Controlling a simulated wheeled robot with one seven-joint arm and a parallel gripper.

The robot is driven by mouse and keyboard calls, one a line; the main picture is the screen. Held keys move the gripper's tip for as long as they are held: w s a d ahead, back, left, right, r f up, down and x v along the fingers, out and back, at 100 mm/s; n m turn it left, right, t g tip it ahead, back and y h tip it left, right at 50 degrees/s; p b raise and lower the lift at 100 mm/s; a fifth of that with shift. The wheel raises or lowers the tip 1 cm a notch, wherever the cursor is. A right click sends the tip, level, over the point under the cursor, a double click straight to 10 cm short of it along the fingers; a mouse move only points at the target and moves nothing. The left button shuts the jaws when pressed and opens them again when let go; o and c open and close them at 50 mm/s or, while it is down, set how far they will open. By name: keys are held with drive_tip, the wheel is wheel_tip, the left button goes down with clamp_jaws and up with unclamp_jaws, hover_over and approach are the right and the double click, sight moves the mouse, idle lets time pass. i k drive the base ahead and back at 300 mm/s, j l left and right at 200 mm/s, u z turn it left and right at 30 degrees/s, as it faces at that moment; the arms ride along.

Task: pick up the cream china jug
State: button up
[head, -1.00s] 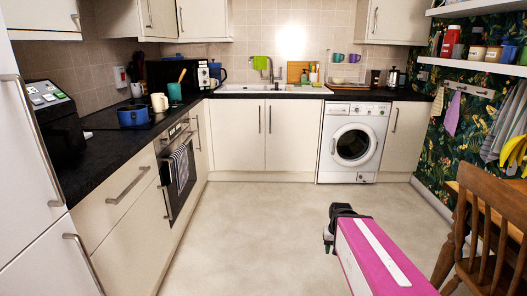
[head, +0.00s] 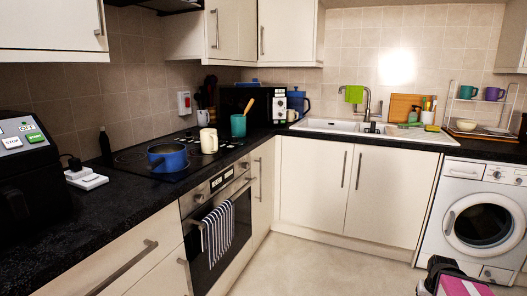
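The cream china jug (head: 209,140) stands upright on the black hob (head: 132,154) by the left wall, just right of a blue pot (head: 167,157). A teal cup (head: 238,125) with a wooden utensil stands behind it to the right. Only a pink part of my arm with a dark end shows at the bottom right, far from the jug and lower than the worktop. I can make out no gripper fingers there.
The black worktop (head: 55,232) runs along the left wall, with a black appliance (head: 30,170) at its near end. A striped towel (head: 218,233) hangs on the oven door below the hob. Wall cupboards (head: 52,25) hang above. The floor (head: 310,272) in front is clear.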

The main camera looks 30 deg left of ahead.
sight(209, 137)
drive_tip(key=i+l+u, duration=0.1)
drive_tip(key=i+u, duration=0.3)
drive_tip(key=i, duration=0.15)
drive_tip(key=i+l+u, duration=0.4)
drive_tip(key=i, duration=0.15)
drive_tip(key=i+l+u, duration=0.4)
drive_tip(key=i+j, duration=0.05)
drive_tip(key=i, duration=0.1)
